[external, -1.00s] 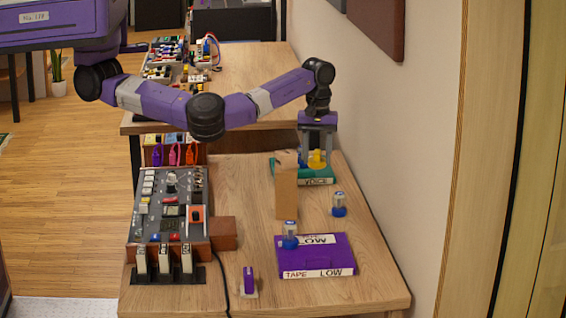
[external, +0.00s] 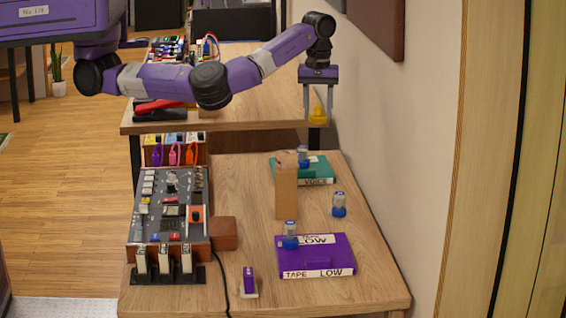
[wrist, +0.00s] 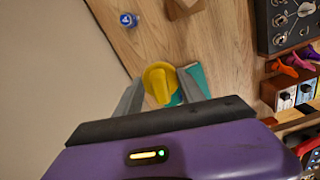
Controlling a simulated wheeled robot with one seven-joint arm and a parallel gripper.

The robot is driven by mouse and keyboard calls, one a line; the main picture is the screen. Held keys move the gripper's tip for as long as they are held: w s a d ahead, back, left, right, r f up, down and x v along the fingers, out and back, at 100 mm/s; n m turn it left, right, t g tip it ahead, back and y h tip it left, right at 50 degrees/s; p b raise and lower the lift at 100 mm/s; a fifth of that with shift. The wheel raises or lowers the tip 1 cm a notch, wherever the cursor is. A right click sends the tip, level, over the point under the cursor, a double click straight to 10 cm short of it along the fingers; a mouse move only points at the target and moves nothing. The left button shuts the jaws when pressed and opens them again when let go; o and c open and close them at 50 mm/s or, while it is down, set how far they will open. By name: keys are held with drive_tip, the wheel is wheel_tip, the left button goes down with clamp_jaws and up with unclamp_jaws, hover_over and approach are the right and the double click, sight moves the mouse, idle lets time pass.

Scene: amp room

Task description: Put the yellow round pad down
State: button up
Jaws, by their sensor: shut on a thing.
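The yellow round pad (external: 318,115) is held between the two fingers of my gripper (external: 319,112), in the air above the back of the near table. In the wrist view the yellow pad (wrist: 159,82) sits between the fingertips of my gripper (wrist: 160,90), with a raised ridge across it. My gripper is shut on it. Below, a teal VOICE tape box (external: 318,172) lies on the table, and its corner also shows behind the pad in the wrist view (wrist: 197,80). A small blue and grey bottle (external: 303,157) stands on the teal box.
An upright cardboard-coloured block (external: 286,190) stands in front of the teal box. Another small bottle (external: 339,204) stands to its right. A purple TAPE LOW box (external: 316,258) carries a bottle (external: 290,235). A mixer console (external: 170,215) fills the left side. The wall is close on the right.

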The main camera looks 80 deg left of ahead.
wheel_tip(320, 180, up, 2)
drive_tip(key=shift+d+r, duration=0.1)
drive_tip(key=shift+r, duration=0.1)
drive_tip(key=shift+m, duration=0.7)
drive_tip(key=s+d+p, duration=0.3)
drive_tip(key=p, duration=0.1)
drive_tip(key=s+d+f+p, duration=0.1)
drive_tip(key=s+d+p, duration=0.3)
drive_tip(key=s+d+f+p, duration=0.1)
drive_tip(key=s+d+p, duration=0.3)
drive_tip(key=shift+s+d, duration=0.1)
drive_tip(key=s+r+p, duration=0.2)
drive_tip(key=s+p, duration=0.9)
drive_tip(key=s, duration=0.2)
drive_tip(key=shift+m, duration=0.5)
drive_tip(key=f, duration=1.7)
drive_tip(key=f+b, duration=0.1)
drive_tip(key=f, duration=0.7)
drive_tip(key=shift+d+f, duration=0.2)
drive_tip(key=shift+d, duration=0.1)
